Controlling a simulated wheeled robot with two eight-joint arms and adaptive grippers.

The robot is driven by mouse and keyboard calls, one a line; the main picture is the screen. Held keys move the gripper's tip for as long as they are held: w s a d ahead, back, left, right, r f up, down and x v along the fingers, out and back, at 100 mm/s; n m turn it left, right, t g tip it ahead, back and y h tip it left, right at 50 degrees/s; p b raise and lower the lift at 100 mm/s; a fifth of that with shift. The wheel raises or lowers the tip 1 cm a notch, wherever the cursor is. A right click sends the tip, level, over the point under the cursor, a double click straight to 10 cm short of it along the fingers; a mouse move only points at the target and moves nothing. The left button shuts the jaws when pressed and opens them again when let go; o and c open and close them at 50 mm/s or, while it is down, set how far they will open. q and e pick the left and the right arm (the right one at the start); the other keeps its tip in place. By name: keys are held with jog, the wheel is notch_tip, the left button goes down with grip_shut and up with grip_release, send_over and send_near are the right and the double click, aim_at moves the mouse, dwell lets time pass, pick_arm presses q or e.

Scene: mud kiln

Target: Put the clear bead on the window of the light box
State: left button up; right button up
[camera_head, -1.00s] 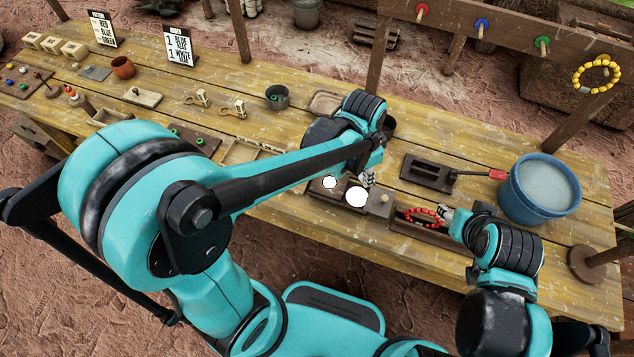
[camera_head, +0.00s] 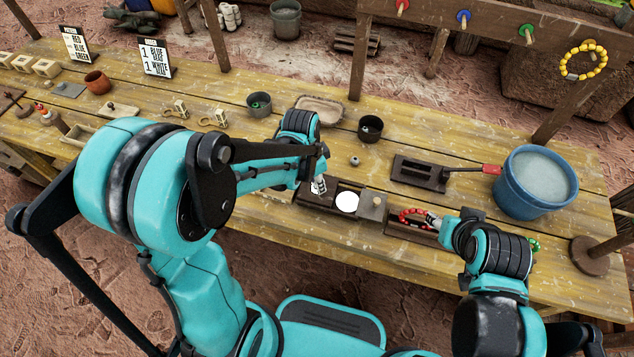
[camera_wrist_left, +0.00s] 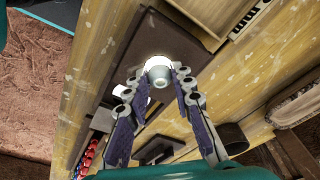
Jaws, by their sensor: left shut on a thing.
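The light box (camera_head: 329,207) is a dark low box on the bench, with one round white window (camera_head: 347,202) in plain sight. My left gripper (camera_head: 318,188) is over its left end and hides the other window in the head view. In the left wrist view, my left gripper (camera_wrist_left: 160,80) is shut on a small pale grey bead (camera_wrist_left: 160,75), seemingly the clear bead. A bright window edge (camera_wrist_left: 157,60) shows just behind the bead; I cannot tell whether they touch. My right gripper (camera_head: 435,222) is at a red bead string (camera_head: 413,216); its grip is unclear.
A small grey bead-like thing (camera_head: 355,160) lies behind the light box. A dark cup (camera_head: 370,128), a slotted block (camera_head: 420,172) and a blue bucket (camera_head: 536,183) stand farther back and right. A grey block with a knob (camera_head: 372,206) adjoins the window.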

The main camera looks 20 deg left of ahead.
pick_arm(q)
jog(key=shift+s, duration=0.1)
jog(key=o, duration=0.4)
jog(key=shift+f, duration=0.15)
jog(key=o, duration=0.5)
jog(key=shift+c, duration=0.2)
jog(key=shift+r, duration=0.55)
notch_tip(320, 180, up, 11)
jog(key=s+a+p, duration=0.1)
jog(key=p, duration=0.4)
jog(key=s+a+r+n+t+y, duration=0.1)
jog(key=s+a+r+n+t, duration=0.2)
jog(key=s+r+n+t, duration=0.3)
jog(key=s+n, duration=0.3)
jog(key=shift+a, duration=0.2)
